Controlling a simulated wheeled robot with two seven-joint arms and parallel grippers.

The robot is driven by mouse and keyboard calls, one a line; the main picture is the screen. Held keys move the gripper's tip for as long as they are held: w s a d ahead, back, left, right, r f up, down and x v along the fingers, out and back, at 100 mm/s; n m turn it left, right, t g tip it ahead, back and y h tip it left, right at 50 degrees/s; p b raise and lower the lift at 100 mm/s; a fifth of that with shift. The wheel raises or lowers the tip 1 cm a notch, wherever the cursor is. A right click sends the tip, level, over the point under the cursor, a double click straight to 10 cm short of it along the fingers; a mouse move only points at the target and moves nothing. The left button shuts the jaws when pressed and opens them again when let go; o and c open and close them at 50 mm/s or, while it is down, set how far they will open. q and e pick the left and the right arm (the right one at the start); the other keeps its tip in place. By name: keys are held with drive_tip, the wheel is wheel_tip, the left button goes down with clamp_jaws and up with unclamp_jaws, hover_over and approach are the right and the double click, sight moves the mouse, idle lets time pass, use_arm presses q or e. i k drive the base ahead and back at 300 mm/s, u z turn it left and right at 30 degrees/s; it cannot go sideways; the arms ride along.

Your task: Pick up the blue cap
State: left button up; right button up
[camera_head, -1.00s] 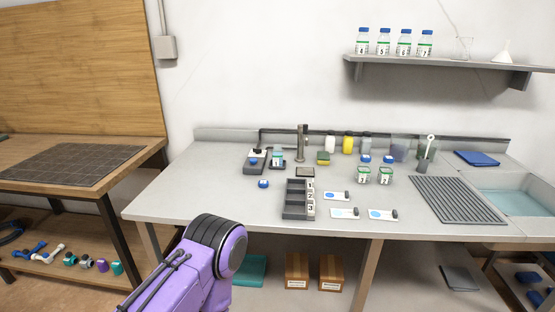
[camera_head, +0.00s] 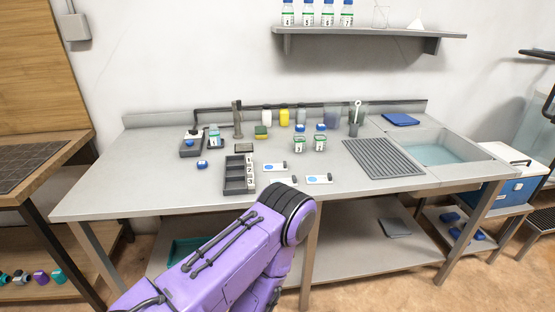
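A small blue cap (camera_head: 202,164) lies alone on the grey bench, left of the grey compartment tray. Two more blue caps, a left one (camera_head: 300,127) and a right one (camera_head: 321,127), show just behind two green-labelled jars, jar 3 (camera_head: 299,145) and its neighbour (camera_head: 320,144). A blue piece (camera_head: 194,132) also sits at the dark grey holder at the bench's back left. A purple arm of mine reaches up from the bottom of the picture, in front of the bench. Neither gripper is in view.
The compartment tray (camera_head: 230,182) with number blocks stands mid-bench, with white cards (camera_head: 319,179) to its right. A drying rack (camera_head: 383,157) and sink (camera_head: 440,154) are at the right. Jars with blue lids stand on the wall shelf (camera_head: 370,34). The bench's left front is clear.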

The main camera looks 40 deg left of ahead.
sight(201, 164)
drive_tip(key=z, duration=1.85)
drive_tip(key=k, duration=2.45)
drive_tip(key=u, duration=2.6)
